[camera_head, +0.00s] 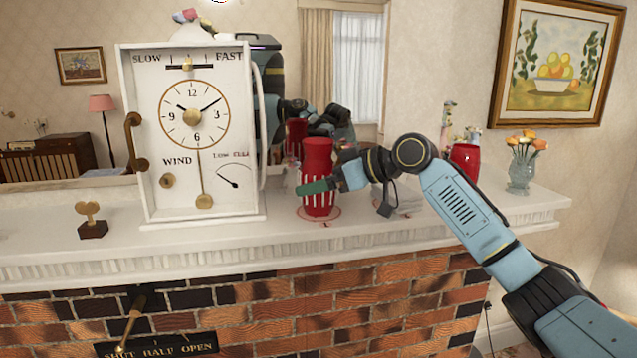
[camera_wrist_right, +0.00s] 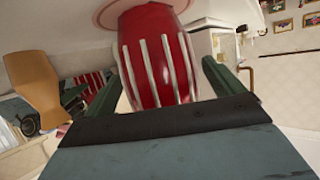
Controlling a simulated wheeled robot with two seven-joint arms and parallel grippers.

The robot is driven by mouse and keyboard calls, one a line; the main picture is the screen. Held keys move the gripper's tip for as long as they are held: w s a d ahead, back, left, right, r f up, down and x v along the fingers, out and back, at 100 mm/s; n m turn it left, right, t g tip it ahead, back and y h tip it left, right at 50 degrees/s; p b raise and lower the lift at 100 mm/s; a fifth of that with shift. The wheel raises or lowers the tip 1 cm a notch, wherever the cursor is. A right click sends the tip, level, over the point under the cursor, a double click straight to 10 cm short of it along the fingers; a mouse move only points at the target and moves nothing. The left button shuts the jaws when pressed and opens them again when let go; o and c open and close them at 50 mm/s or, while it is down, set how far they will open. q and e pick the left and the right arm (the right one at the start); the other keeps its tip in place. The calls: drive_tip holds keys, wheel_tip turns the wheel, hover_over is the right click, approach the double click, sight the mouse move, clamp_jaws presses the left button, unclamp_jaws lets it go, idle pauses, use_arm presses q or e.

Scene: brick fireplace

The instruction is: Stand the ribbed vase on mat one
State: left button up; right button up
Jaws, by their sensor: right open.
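The ribbed vase (camera_head: 318,160), red with white ribs, stands upright on a round pinkish mat (camera_head: 334,215) marked 1 on the mantel shelf, right of the white clock. My right gripper (camera_head: 315,187) reaches in from the right, with one green finger across the vase's front. In the right wrist view the vase (camera_wrist_right: 152,55) sits between the two spread fingers (camera_wrist_right: 163,80), with a gap beside the right one. The pinkish mat (camera_wrist_right: 112,8) shows at the vase's base there. My left gripper is not in view.
The tall white clock (camera_head: 200,130) stands close left of the vase. A small key-shaped ornament (camera_head: 91,220) is farther left. A red vessel (camera_head: 464,160) and a glass vase of flowers (camera_head: 520,172) stand to the right. A mirror behind repeats the scene.

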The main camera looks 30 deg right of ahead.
drive_tip(key=b+v, duration=0.1)
drive_tip(key=v, duration=1)
drive_tip(key=shift+b, duration=0.35)
drive_tip(key=shift+d+r, duration=0.1)
drive_tip(key=shift+d, duration=0.05)
